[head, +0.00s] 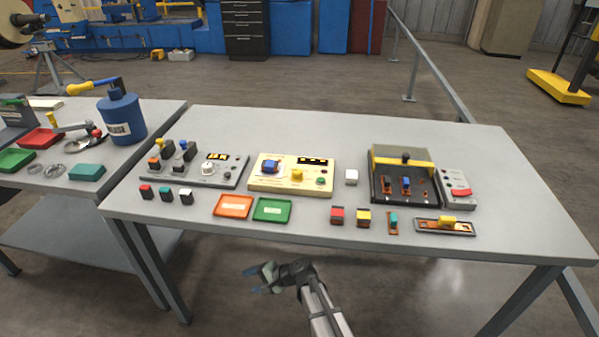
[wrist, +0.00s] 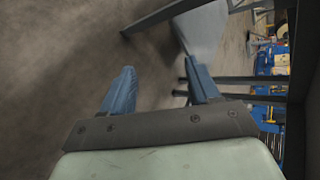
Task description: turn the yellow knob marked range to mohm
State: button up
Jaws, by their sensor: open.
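A cream-coloured instrument box (head: 264,186) lies on the grey table, left of its middle. A yellow knob (head: 297,175) sits on its top face, right of centre; its markings are too small to read and I cannot tell where it points. A blue part (head: 271,166), a dark display (head: 313,161) and a green button (head: 321,181) are also on the box. My gripper (head: 252,279) is open and empty, in front of the table's front edge and well away from the box. In the wrist view its two blue fingers (wrist: 160,85) stand apart with nothing between them.
A grey panel with a white knob (head: 207,169) stands left of the box. An orange tray (head: 234,206) and a green tray (head: 272,210) lie before it. Small coloured blocks line the front.

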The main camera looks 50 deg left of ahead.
jog(key=s+a+r+g, duration=0.2)
jog(key=s+a+r, duration=0.4)
jog(key=s, duration=0.5)
jog(key=s+a+r+n+g+y, duration=0.1)
jog(key=s+a+r, duration=0.5)
jog(key=s, duration=0.5)
jog(key=s+a+r+g, duration=0.2)
jog(key=s+a+r, duration=0.4)
jog(key=s, duration=0.5)
jog(key=s+a+r+n+g, duration=0.2)
jog(key=s+r+n, duration=0.2)
jog(key=s+r, duration=0.5)
jog(key=w+a+r+n+t+h, duration=0.1)
jog(key=w+r+n, duration=0.25)
jog(key=w, duration=0.45)
jog(key=w+a+r+n+t+h, duration=0.1)
jog(key=w+r+n, duration=0.25)
jog(key=w, duration=0.55)
jog(key=n+t+h, duration=0.5)
jog(key=n+t, duration=0.3)
jog(key=n, duration=0.5)
send_near(298, 170)
jog(key=x, duration=0.9)
